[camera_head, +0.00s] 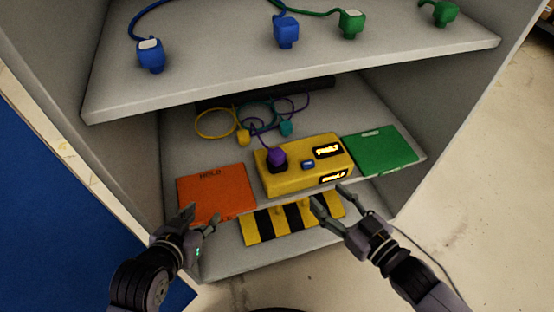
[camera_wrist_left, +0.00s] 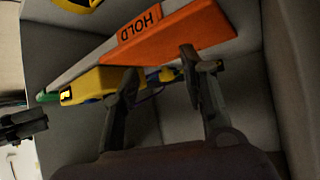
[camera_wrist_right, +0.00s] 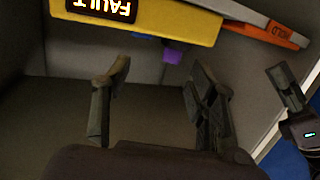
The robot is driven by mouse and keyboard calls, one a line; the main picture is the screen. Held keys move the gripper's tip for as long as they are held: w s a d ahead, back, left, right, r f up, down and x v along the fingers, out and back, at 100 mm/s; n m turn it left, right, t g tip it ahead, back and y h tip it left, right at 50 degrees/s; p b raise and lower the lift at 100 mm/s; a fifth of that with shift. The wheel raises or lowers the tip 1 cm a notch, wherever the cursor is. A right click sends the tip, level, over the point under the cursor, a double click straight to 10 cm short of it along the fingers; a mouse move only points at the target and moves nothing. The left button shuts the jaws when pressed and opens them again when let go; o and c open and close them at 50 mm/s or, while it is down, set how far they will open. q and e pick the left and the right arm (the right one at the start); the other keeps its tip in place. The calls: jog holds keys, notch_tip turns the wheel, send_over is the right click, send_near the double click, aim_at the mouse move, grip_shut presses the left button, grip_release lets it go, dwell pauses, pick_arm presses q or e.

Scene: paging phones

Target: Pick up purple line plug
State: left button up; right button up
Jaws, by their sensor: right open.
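The purple line plug (camera_head: 277,156) sits upright in a dark socket on top of the yellow box (camera_head: 332,172), at its left end. Its purple cord runs back behind the box. In the right wrist view part of the purple plug (camera_wrist_right: 173,55) shows at the edge of the yellow box (camera_wrist_right: 180,18). My right gripper (camera_head: 330,196) is open and empty, in front of the box's right half and apart from the plug. My left gripper (camera_head: 201,219) is open and empty, at the front edge of the orange HOLD plate (camera_head: 225,192).
A green plate (camera_head: 382,150) lies right of the box. Yellow (camera_head: 243,137) and teal (camera_head: 286,128) plugs with looped cords lie behind it. The upper shelf (camera_head: 220,75) overhangs, bearing blue and green plugs. A yellow-and-black striped strip (camera_head: 265,222) lies in front.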

jog(key=r+n+y, duration=0.1)
jog(key=r+y, duration=0.1)
jog(key=b, duration=0.2)
send_near(277, 153)
pick_arm(q)
jog(key=w+d+r+t+h, duration=0.1)
jog(key=w+d+r+t, duration=0.1)
jog(key=w+r+t, duration=0.3)
jog(key=d+r+t+h, duration=0.1)
jog(key=r+t+h, duration=0.15)
jog(key=r, duration=0.55)
pick_arm(e)
jog(key=shift+y, duration=0.3)
jog(key=x, duration=0.4)
jog(key=shift+w+d+f+b, duration=0.2)
jog(key=shift+w+f+b, duration=0.1)
jog(key=shift+f+b, duration=0.1)
jog(key=shift+w+a, duration=0.3)
jog(key=shift+w, duration=0.05)
pick_arm(q)
notch_tip(277, 153, up, 8)
jog(key=s+t+b, duration=0.2)
jog(key=t, duration=0.4)
jog(key=shift+s+d+r+m+h, duration=0.25)
jog(key=shift+s+d+m+h, duration=0.1)
jog(key=shift+h, duration=0.1)
pick_arm(e)
jog(key=x, duration=0.5)
jog(key=shift+s+a+r, duration=0.1)
jog(key=shift+s+a, duration=0.05)
